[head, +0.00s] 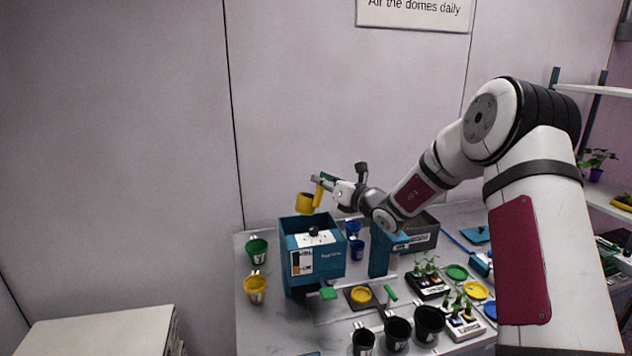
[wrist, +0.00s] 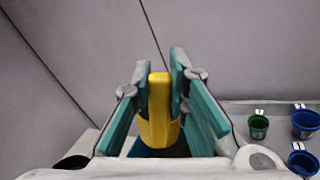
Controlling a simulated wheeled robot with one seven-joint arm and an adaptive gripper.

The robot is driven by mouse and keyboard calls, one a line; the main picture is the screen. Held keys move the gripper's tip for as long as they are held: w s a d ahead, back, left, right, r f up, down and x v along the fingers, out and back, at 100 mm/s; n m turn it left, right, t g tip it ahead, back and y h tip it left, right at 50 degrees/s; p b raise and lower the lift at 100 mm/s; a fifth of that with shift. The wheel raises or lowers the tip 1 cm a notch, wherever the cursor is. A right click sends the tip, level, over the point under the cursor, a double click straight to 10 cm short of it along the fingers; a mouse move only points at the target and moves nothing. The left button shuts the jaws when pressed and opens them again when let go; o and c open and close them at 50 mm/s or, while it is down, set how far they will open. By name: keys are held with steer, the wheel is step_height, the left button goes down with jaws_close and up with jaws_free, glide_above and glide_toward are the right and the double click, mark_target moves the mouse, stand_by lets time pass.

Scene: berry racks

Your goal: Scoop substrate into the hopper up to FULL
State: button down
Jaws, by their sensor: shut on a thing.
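My gripper (head: 322,183) is shut on a yellow scoop (head: 305,203) and holds it above the open top of the teal hopper (head: 328,262). The scoop's cup hangs at the left of the fingers; its contents are not visible. In the wrist view the yellow handle (wrist: 159,108) stands between the two teal fingers (wrist: 160,75). The hopper has a pale strip with a dark mark on its front and a dark knob on a white plate. The level inside it is hidden by its front wall. A grey substrate bin (head: 424,236) stands right of it, partly behind my arm.
Green (head: 257,250) and yellow (head: 256,289) cups stand left of the hopper, and blue cups (head: 356,249) right of it. Several black pots (head: 398,332) line the front edge. Seedling trays (head: 428,285) and coloured lids (head: 476,290) fill the right side. A wall stands close behind.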

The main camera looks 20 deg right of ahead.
steer(key=d+f+m, duration=0.1)
steer(key=f+m, duration=0.1)
steer(key=m, duration=0.1)
steer(key=w+d+f+m+b, duration=0.1)
steer(key=f+m, duration=0.1)
steer(key=m, duration=0.1)
steer(key=w+d+f+m+b, duration=0.1)
steer(key=d+f+m, duration=0.1)
steer(key=m, duration=0.2)
steer(key=shift+f, duration=0.25)
steer(key=shift+d+f+m, duration=0.1)
steer(key=shift+f+m, duration=0.5)
steer(key=shift+m, duration=0.3)
